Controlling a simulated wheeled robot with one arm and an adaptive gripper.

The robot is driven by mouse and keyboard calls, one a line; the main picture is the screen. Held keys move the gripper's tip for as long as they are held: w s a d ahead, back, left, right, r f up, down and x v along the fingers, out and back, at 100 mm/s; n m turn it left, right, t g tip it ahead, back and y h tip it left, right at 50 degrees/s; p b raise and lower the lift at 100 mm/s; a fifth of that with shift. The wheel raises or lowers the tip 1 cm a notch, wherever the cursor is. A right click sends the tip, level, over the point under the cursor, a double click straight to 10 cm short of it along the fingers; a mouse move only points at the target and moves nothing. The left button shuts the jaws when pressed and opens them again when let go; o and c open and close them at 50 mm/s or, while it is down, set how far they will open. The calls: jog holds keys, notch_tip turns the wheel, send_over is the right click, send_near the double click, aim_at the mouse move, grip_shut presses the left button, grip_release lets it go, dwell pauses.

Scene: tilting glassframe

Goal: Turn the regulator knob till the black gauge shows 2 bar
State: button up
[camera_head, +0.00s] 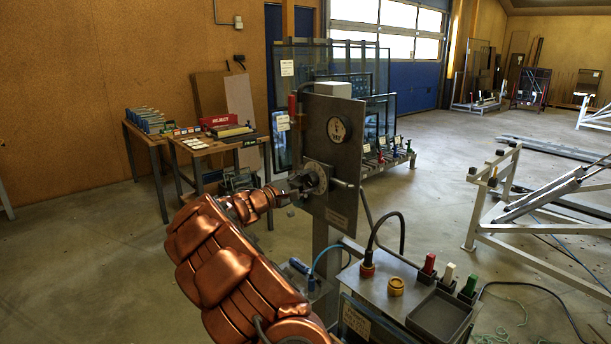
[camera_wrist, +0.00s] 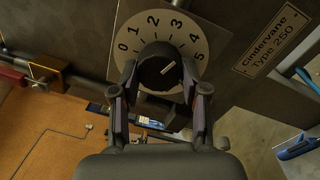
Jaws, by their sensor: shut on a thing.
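The regulator knob (camera_wrist: 160,70) is a dark round knob on an upright grey panel (camera_head: 332,175). A pale dial ring (camera_wrist: 187,32) with printed numbers surrounds it. The knob's white mark points to the upper right, roughly towards the 4 to 5 side. My gripper (camera_wrist: 160,92) is shut on the knob, one finger on each side, and hides the dial's lower part. In the head view my gripper (camera_head: 302,184) reaches the panel from the left. A round gauge (camera_head: 338,129) sits above it on the panel; its reading is too small to tell.
A dark hose (camera_head: 402,232) loops there. White metal frames (camera_head: 540,240) stand at the right. Tables (camera_head: 150,140) stand at the left. Open floor lies behind.

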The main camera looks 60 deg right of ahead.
jog(key=n+p, duration=0.5)
jog(key=n, duration=0.1)
jog(key=shift+s+r+t, duration=0.1)
jog(key=shift+r+t, duration=0.05)
jog(key=shift+t, duration=0.15)
jog(key=shift+s+f+n+p, duration=0.1)
jog(key=shift+f+n+p, duration=0.05)
jog(key=shift+n+p, duration=0.9)
jog(key=shift+f+n+p, duration=0.1)
jog(key=shift+n+p, duration=0.7)
jog(key=shift+n, duration=0.45)
jog(key=shift+f, duration=0.1)
jog(key=o, duration=1.1)
jog(key=shift+o, duration=0.2)
jog(key=shift+a, duration=0.15)
jog(key=v, duration=1.2)
jog(key=shift+r, duration=0.25)
jog(key=shift+s, duration=0.15)
